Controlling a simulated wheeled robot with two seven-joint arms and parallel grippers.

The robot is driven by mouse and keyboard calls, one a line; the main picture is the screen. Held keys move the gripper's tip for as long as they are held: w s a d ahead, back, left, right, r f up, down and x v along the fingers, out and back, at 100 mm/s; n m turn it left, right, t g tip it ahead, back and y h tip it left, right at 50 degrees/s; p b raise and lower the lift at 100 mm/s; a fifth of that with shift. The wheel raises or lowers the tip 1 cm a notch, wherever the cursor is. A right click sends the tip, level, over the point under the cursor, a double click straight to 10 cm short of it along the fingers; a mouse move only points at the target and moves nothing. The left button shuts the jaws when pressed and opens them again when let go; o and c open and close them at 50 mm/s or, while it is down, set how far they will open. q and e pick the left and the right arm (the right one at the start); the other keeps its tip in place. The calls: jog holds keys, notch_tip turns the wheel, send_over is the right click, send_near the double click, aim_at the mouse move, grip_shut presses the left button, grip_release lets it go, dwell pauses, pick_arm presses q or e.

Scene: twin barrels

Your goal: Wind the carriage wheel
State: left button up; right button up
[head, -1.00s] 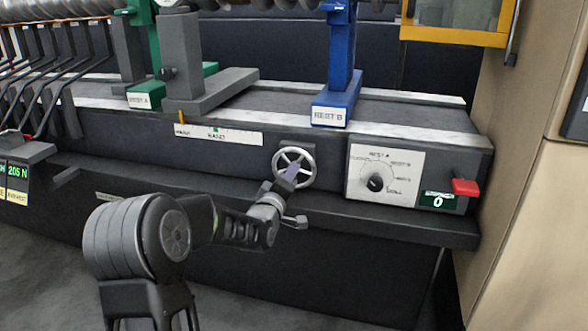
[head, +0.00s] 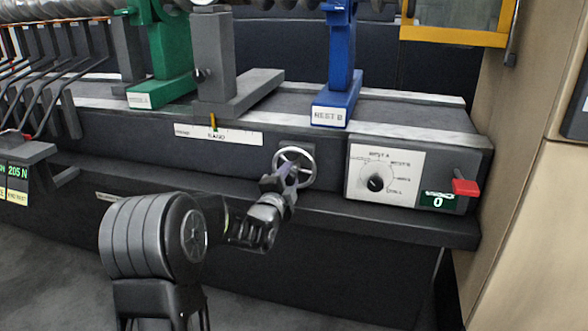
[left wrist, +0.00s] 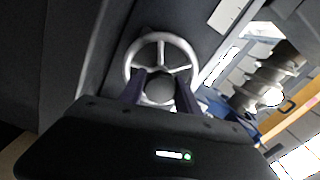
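The carriage wheel (head: 309,164) is a pale spoked handwheel on the dark front of the bench. It also shows in the left wrist view (left wrist: 160,64). My left gripper (head: 277,181) is at the wheel's lower left in the head view. In the left wrist view, its two fingers (left wrist: 160,82) flank a dark round knob (left wrist: 160,88) on the wheel and appear closed on it. The grey carriage (head: 214,60) stands on the bench, with its yellow pointer (head: 213,121) over the white scale (head: 240,137), near a green mark. My right gripper is not in view.
Green Rest A (head: 173,60) stands close left of the carriage. Blue Rest B (head: 341,60) stands to its right, with a gap between. A dial panel (head: 400,160) and red lever (head: 466,187) are right of the wheel. A ledge (head: 400,222) runs below.

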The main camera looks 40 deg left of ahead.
pick_arm(q)
jog(key=o, duration=0.4)
jog(key=shift+v, duration=3.5)
